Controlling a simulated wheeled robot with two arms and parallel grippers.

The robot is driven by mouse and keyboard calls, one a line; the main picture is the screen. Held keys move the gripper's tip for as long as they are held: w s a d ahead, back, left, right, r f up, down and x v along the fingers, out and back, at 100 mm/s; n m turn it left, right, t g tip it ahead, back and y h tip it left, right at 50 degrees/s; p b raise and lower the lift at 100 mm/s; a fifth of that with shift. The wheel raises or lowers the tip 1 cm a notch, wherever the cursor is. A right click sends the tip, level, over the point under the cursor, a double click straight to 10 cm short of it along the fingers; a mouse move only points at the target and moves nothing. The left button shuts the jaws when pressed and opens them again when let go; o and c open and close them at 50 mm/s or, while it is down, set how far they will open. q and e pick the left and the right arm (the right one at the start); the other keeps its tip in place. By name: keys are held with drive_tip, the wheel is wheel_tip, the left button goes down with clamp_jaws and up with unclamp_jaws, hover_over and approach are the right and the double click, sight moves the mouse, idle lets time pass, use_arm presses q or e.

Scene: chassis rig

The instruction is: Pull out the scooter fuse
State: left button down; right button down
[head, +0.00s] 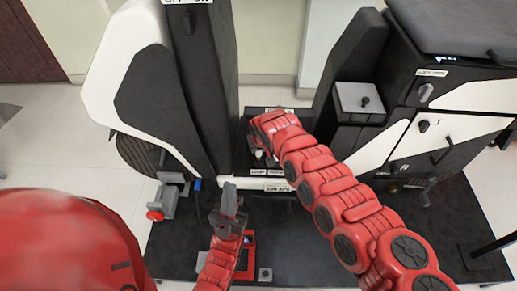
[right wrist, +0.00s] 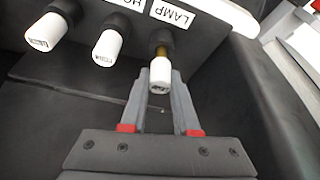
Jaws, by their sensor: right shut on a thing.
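Three white-capped fuses stick out of a dark panel in the right wrist view. The right one (right wrist: 160,76), under the LAMP label (right wrist: 171,14), sits between the fingertips of my right gripper (right wrist: 161,84), which is shut on it. A brass-coloured part shows between its cap and the panel. The middle fuse (right wrist: 107,47) and the left fuse (right wrist: 46,32) are apart from the fingers. In the head view my right gripper (head: 260,150) is at the fuse panel, mostly hidden by its own wrist. My left gripper (head: 230,200) is empty, lower and left of the panel.
A tall black-and-white body (head: 180,90) stands left of the panel. A seat and side box with a switch (head: 424,92) stand on the right. A grey fitting with a red knob (head: 157,215) is at lower left. A red-framed part (head: 246,262) lies near my left gripper.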

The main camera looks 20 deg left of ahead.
drive_tip(key=shift+r+p, duration=1.15)
drive_tip(key=shift+r, duration=0.4)
wheel_tip(320, 180, up, 5)
drive_tip(key=p, duration=0.4)
